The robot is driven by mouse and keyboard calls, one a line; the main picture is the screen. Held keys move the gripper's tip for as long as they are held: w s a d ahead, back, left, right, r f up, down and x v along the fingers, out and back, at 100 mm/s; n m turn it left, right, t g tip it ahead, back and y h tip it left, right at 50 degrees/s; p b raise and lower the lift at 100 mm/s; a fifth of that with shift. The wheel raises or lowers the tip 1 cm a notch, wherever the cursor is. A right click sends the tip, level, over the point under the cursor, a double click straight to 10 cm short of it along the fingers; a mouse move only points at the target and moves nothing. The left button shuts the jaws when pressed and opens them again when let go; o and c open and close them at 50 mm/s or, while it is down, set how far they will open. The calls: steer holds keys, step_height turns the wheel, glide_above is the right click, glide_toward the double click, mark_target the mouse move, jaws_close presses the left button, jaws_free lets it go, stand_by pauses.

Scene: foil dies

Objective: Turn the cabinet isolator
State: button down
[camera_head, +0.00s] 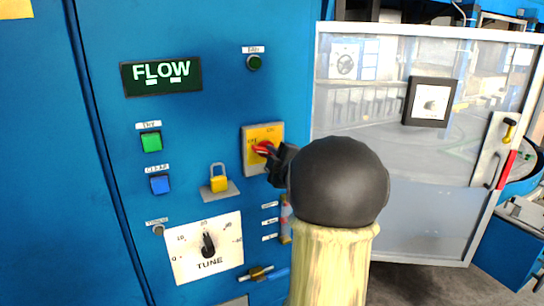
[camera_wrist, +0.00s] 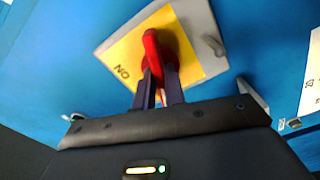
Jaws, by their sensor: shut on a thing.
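The cabinet isolator is a red rotary handle (camera_head: 264,149) on a yellow plate (camera_head: 275,131) with a grey surround, set in the blue cabinet front. The red handle (camera_wrist: 152,50) also shows close up in the wrist view, over the yellow plate (camera_wrist: 127,52), where the word "ON" appears. My gripper (camera_head: 276,155) reaches the handle from the right in the head view. In the wrist view its two dark fingers (camera_wrist: 158,85) are closed on either side of the red handle. The fingers and my wrist hide part of the handle and plate.
A yellow padlock (camera_head: 219,184) sits on a grey plate left of the isolator. Green (camera_head: 151,141) and blue (camera_head: 160,184) buttons, a TUNE dial (camera_head: 208,245) and a FLOW display (camera_head: 161,75) are nearby. A clear framed door (camera_head: 390,60) stands at the right.

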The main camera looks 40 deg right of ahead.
steer(key=m, duration=0.3)
steer(key=shift+m, duration=0.3)
steer(key=m+p, duration=0.1)
steer(key=m, duration=0.2)
steer(key=shift+m, duration=0.3)
steer(key=m+p, duration=0.1)
steer(key=m, duration=0.3)
steer(key=shift+m+p, duration=0.45)
steer(key=shift+m, duration=0.85)
steer(key=c, duration=1.5)
jaws_free()
steer(key=shift+o, duration=0.2)
